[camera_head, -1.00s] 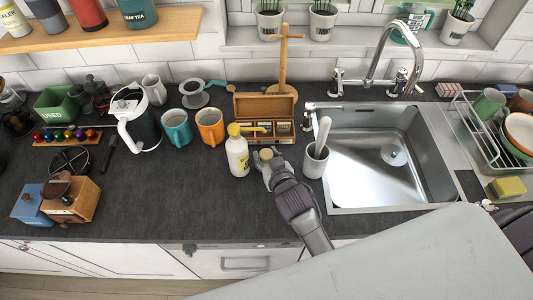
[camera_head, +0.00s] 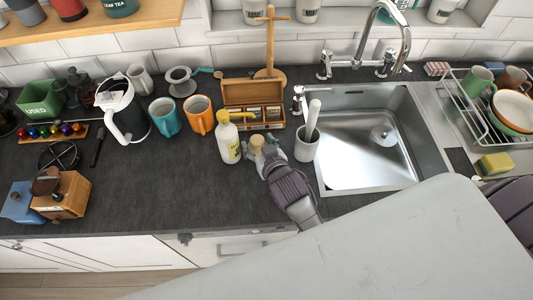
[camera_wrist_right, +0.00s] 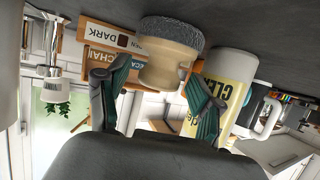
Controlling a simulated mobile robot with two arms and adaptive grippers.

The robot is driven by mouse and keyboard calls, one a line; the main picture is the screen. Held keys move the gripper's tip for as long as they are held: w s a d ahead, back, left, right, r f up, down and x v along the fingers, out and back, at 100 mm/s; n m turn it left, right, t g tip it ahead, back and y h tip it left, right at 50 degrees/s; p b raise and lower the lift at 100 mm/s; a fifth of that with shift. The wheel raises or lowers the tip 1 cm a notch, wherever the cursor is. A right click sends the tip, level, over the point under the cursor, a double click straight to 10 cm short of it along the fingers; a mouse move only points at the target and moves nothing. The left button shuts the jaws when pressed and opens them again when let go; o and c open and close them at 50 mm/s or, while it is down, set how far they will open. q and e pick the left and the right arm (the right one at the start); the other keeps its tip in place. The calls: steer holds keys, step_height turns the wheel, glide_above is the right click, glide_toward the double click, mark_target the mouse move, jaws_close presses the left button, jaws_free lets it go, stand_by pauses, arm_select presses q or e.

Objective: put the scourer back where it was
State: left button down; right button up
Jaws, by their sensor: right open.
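The scourer (camera_wrist_right: 172,52) has a round grey pad and a beige knob. It appears to sit pad down on the dark worktop, and its knob (camera_head: 257,141) shows in the head view between the soap bottle and the utensil cup. My right gripper (camera_head: 261,152) is low at the scourer. In the right wrist view its two fingers (camera_wrist_right: 152,88) are apart, one on each side of the knob, with gaps visible. My left gripper is not in view.
A yellow-labelled pump bottle (camera_head: 230,143) stands close left of the gripper. A white cup with a brush (camera_head: 306,146) stands close right, beside the sink (camera_head: 365,140). A wooden box (camera_head: 252,93) is behind.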

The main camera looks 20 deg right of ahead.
steer(key=b+v, duration=0.1)
steer(key=v, duration=0.9)
steer(key=shift+s+r+b, duration=0.25)
steer(key=shift+s+b, duration=0.05)
steer(key=shift+s, duration=0.05)
steer(key=shift+f, duration=0.1)
